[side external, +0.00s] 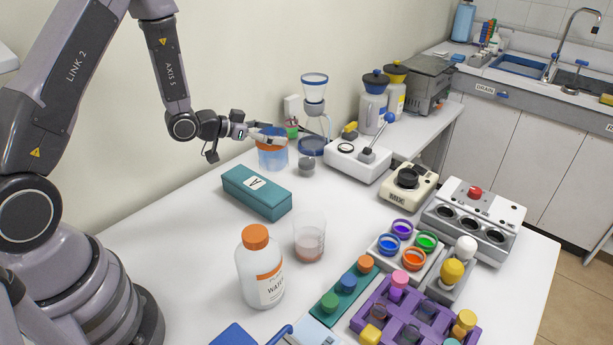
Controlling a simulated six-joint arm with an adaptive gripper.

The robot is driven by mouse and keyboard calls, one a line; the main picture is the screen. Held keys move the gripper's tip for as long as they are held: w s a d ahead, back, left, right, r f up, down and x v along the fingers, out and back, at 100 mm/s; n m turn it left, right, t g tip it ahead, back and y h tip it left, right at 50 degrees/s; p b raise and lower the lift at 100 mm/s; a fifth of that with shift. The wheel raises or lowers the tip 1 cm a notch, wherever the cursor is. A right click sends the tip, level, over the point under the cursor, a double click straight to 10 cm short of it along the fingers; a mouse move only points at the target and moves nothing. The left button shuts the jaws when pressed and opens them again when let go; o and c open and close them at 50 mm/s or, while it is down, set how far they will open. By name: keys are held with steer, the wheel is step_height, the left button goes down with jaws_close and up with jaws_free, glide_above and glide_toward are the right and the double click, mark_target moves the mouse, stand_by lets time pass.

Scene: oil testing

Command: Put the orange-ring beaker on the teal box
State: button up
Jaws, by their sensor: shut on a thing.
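The orange-ring beaker (272,160) is at the back of the bench by the wall, clear with blue in it and an orange band near its top. My gripper (270,136) is shut on it at the rim, coming from the left. The beaker looks upright; I cannot tell whether its base touches the bench. The teal box (270,204), with a white label marked A, lies on the bench in front of the beaker, slightly left. Its top is bare apart from the label.
A clear beaker (309,240) and an orange-capped bottle (261,270) stand in front of the box. A small grey cup (306,166), a funnel stand (314,88) and a white device (358,160) are right of the held beaker. Open bench lies right of the box.

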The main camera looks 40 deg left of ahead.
steer(key=a, duration=0.7)
steer(key=shift+y, duration=0.3)
steer(key=f, duration=0.7)
steer(key=shift+s+d+f, duration=0.1)
steer(key=shift+s+f, duration=0.25)
steer(key=shift+s, duration=0.05)
steer(key=shift+f, duration=0.1)
steer(key=o, duration=1.2)
steer(key=shift+s+r, duration=0.2)
steer(key=shift+v, duration=1.8)
